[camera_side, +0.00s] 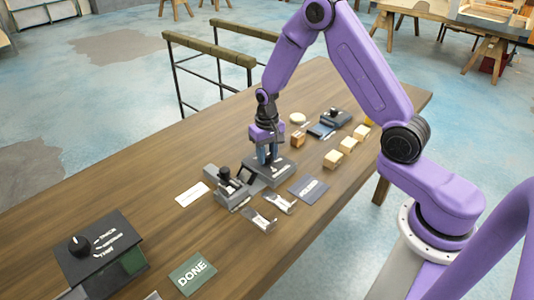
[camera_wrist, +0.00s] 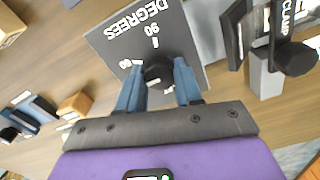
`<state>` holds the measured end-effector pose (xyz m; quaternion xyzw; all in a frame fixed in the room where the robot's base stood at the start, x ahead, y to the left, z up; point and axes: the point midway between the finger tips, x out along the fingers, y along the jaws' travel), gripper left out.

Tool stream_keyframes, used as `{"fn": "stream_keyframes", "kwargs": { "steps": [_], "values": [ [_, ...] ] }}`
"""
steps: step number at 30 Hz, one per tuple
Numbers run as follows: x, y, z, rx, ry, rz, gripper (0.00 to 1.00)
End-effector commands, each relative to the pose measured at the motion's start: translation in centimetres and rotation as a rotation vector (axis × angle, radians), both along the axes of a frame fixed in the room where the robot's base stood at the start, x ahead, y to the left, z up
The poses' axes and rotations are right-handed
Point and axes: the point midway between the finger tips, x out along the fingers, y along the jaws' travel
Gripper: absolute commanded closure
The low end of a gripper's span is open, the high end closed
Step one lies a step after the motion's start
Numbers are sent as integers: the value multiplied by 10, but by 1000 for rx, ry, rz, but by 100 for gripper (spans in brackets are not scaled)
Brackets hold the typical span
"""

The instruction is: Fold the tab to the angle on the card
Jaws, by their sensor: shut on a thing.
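My gripper (camera_side: 268,158) has its blue fingers closed around a black knob on a dark grey dial box. In the wrist view the knob (camera_wrist: 158,73) sits between the fingertips, and the dial box (camera_wrist: 185,45) reads DEGREES and 90. A second mark is partly legible. To the left in the side view stands a grey clamp device (camera_side: 230,188) with a black knob; its CLAMP label (camera_wrist: 287,18) shows in the wrist view. A white card (camera_side: 192,194) lies beside it, its print too small to read. Two bent silvery metal pieces (camera_side: 260,220) (camera_side: 279,203) lie in front.
A dark blue plate (camera_side: 309,188) lies right of the metal pieces. A green DONE plate (camera_side: 194,274) and a black knob box (camera_side: 100,250) are at the near left. Several wooden blocks (camera_side: 333,159) and another knob device (camera_side: 335,118) stand at the right.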

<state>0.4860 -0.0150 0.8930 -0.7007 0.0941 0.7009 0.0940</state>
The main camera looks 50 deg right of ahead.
Motion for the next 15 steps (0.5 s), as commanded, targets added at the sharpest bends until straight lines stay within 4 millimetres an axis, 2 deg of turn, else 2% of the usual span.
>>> {"fn": "stream_keyframes", "kwargs": {
  "steps": [15],
  "values": [
    [0, 0, 0, 0, 0, -417, 96]
  ]
}}
